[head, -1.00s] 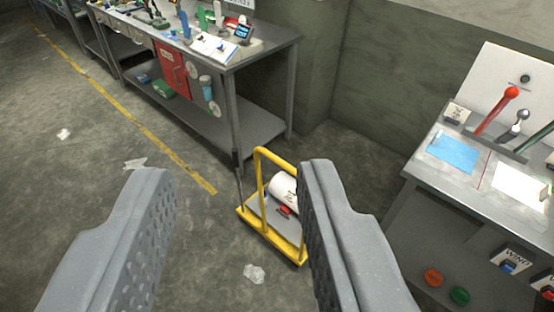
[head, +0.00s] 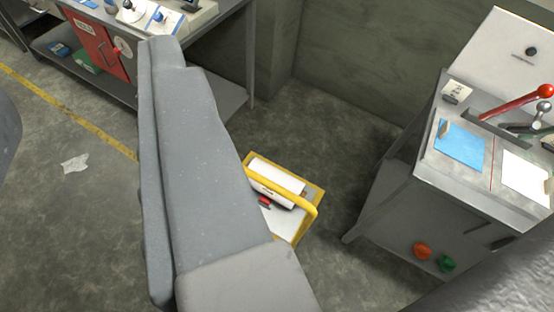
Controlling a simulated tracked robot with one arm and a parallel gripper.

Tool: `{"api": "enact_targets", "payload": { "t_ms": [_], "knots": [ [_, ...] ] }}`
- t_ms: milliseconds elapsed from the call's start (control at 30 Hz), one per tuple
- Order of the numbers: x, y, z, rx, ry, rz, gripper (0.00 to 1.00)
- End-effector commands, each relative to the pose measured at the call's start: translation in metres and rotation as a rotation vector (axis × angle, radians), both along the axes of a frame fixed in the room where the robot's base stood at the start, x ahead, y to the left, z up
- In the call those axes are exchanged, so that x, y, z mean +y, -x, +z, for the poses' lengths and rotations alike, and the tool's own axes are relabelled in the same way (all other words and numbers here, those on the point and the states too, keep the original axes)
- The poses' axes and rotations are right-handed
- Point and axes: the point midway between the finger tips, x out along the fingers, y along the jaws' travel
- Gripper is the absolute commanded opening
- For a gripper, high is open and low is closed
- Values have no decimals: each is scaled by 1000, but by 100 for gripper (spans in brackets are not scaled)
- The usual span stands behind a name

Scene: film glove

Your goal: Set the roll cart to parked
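The roll cart (head: 311,186) has a yellow frame and stands on the floor between the two benches, seen from steeply above. Its yellow handle bar (head: 290,195) crosses in front of a white roll (head: 276,171) on the deck. A small red item (head: 264,201) lies beside the roll. My gripper (head: 82,88) is open with nothing visible between its fingers. Its right finger is large in the middle of the view and hides the cart's left side. Only a sliver of the left finger shows at the left edge. I cannot tell whether the finger touches the cart.
A steel bench (head: 245,75) with a red box (head: 100,48) stands at upper left. A lever console (head: 400,215) stands at right. A concrete wall (head: 340,70) is behind the cart. A yellow line (head: 60,105) and crumpled paper (head: 75,163) are on open floor at left.

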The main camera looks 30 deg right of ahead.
Motion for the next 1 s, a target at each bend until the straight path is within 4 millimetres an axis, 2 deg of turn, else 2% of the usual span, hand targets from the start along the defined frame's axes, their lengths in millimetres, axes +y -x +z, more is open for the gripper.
{"api": "enact_targets", "payload": {
  "t_ms": [300, 333, 367, 467, 533, 667, 800, 867, 1000],
  "knots": [
    [0, 0, 0, 0, 0, 0, 36],
    [0, 0, 0, 0, 0, 0, 42],
    [0, 0, 0, 0, 0, 0, 43],
    [3, -9, -7, 4, 5, 4, 43],
    [8, -24, -19, 8, 14, 11, 43],
    [21, -72, -64, 25, 44, 29, 43],
    [32, -132, -135, 42, 87, 32, 43],
    [34, -154, -167, 46, 106, 25, 43],
    [30, -196, -245, 61, 167, -9, 43]
  ]
}}
